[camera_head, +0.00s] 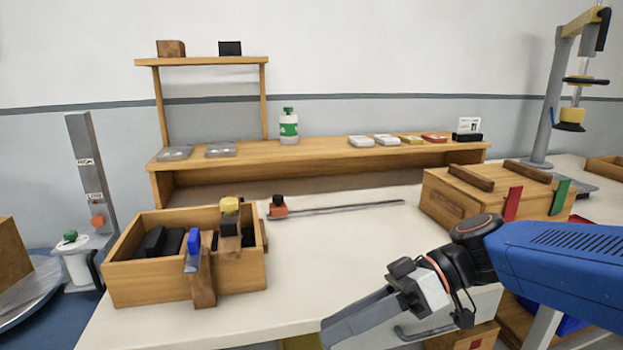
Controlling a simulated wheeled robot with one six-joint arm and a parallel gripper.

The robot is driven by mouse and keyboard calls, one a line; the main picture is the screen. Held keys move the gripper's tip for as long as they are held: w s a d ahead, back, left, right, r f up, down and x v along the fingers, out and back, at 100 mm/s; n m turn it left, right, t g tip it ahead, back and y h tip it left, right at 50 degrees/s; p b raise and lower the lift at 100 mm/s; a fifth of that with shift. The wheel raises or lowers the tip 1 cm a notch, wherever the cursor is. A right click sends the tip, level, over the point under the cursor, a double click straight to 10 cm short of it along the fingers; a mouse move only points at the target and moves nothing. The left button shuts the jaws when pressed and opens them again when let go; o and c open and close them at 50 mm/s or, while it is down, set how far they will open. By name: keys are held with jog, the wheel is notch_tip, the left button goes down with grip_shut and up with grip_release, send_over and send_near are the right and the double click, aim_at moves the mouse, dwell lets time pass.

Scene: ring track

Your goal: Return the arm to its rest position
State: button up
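My blue arm (565,262) reaches in from the right side of the view. My gripper (342,332) is at the bottom middle, over the front edge of the white table, with its grey fingers pointing down and left. The fingers overlap in this view and their tips run near the bottom of the picture, so I cannot tell whether they are apart. No held object shows.
A wooden bin (150,285) with dark items stands left on the table (350,235). A wooden box (455,205) stands right, behind my arm. A wooden shelf (320,155) at the back holds a green-labelled bottle (289,128). The table's middle is mostly clear.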

jog(key=s+d+f+m+t+h, duration=0.2)
jog(key=d+f+m+h, duration=0.2)
jog(key=d+f, duration=0.25)
jog(key=w+d+f+m+t+h, duration=0.1)
jog(key=d+f+m+t+h, duration=0.1)
jog(key=d, duration=0.7)
jog(key=w+d+f+m+t+h, duration=0.1)
jog(key=d+f+m+t+h, duration=0.1)
jog(key=d+m+h, duration=0.5)
jog(key=shift+w+d+f+t, duration=0.3)
jog(key=shift+w+d+t, duration=0.05)
jog(key=shift+d+t, duration=0.6)
